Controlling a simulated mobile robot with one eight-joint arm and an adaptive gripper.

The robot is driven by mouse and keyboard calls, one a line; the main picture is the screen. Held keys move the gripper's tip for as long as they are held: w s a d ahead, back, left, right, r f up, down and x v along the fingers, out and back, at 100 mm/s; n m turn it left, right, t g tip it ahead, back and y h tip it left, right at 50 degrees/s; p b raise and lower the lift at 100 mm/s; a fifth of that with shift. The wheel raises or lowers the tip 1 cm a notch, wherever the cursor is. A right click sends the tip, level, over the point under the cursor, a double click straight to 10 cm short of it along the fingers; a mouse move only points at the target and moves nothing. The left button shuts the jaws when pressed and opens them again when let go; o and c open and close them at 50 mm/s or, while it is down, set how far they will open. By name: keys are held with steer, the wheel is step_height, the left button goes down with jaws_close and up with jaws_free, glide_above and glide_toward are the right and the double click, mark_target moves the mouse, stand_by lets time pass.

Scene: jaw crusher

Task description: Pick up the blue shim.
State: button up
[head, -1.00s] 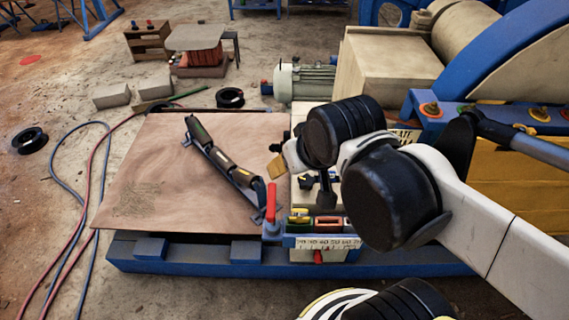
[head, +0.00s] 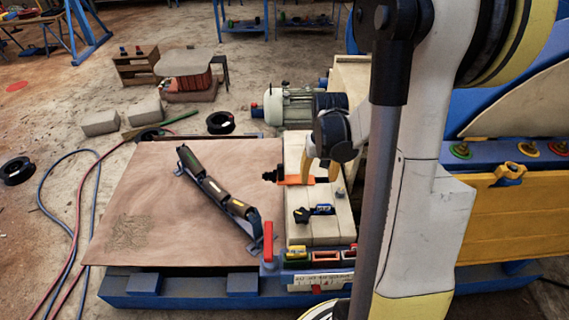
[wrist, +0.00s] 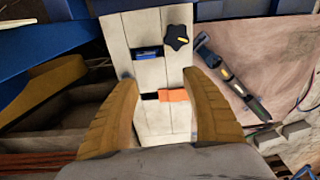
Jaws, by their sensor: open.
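The blue shim (head: 322,209) sits in a slot of the pale block (head: 325,232), beside a black knob (head: 301,215). In the wrist view the blue shim (wrist: 149,53) shows in its slot, left of the knob (wrist: 177,37). My gripper (head: 322,181) is open and empty above the block, farther back than the blue shim. In the wrist view my gripper's (wrist: 160,80) two tan fingers are spread to either side of the block, and the blue shim lies beyond the fingertips. An orange piece (wrist: 173,95) lies in another slot, between the fingers.
Several coloured pieces, including a red one (head: 325,254), sit along the block's front end. A red-handled lever (head: 268,243) stands to their left. A roller rack (head: 216,190) lies on the brown sheet (head: 140,200). Yellow and blue machine parts (head: 510,220) fill the right.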

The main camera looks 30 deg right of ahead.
glide_above(324, 204)
step_height(324, 204, down, 4)
steer(key=shift+m+g, duration=0.3)
steer(key=shift+m, duration=0.1)
step_height(324, 204, down, 11)
steer(key=b, duration=0.5)
steer(key=shift+r, duration=0.1)
jaws_close()
